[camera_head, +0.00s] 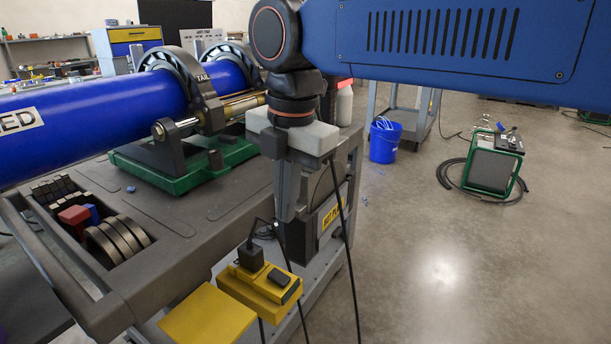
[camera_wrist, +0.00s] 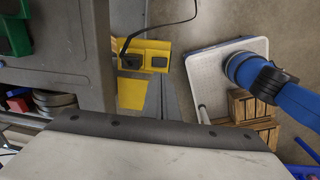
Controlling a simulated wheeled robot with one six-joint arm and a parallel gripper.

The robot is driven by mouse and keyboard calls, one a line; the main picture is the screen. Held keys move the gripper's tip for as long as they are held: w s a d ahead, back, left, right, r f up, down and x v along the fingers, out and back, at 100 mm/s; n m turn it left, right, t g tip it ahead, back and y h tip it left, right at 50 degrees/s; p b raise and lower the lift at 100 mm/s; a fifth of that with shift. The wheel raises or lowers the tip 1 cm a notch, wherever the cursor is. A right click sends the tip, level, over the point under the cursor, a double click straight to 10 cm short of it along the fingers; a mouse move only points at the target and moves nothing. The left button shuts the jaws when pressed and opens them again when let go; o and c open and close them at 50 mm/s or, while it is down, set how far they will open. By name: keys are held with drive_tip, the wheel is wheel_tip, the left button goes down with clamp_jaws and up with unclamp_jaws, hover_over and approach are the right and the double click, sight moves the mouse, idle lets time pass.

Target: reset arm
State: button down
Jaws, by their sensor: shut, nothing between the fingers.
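My gripper (camera_head: 286,212) hangs fingers down from my blue arm in the head view. It is shut and empty, in front of the cart's right end and above a yellow socket box (camera_head: 262,283). The yellow socket box (camera_wrist: 146,58) also shows in the wrist view, apart from that edge. A black plug (camera_head: 250,256) with a cable sits on the box.
The grey cart (camera_head: 190,215) carries a blue pipe (camera_head: 90,122) in a clamp frame (camera_head: 205,100) on a green base. A blue bucket (camera_head: 385,142) and green-framed machine (camera_head: 490,165) stand on open floor.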

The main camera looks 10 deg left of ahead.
drive_tip(key=w+d+f+m+t, duration=0.1)
drive_tip(key=w+d+f+m, duration=0.15)
drive_tip(key=d+m, duration=0.65)
drive_tip(key=w+d+f+m+t, duration=0.1)
drive_tip(key=d+f+m, duration=0.35)
drive_tip(key=d, duration=0.85)
drive_tip(key=s+d+f+m+t, duration=0.1)
drive_tip(key=s+d+f+m, duration=0.3)
drive_tip(key=d+f+m, duration=0.2)
drive_tip(key=s+d+f+m+t+h, duration=0.1)
drive_tip(key=s+d+f+m, duration=0.3)
drive_tip(key=d+m, duration=0.7)
wheel_tip(320, 180, down, 2)
drive_tip(key=shift+s+d+f, duration=0.1)
drive_tip(key=shift+s+d, duration=0.1)
drive_tip(key=shift+d, duration=0.05)
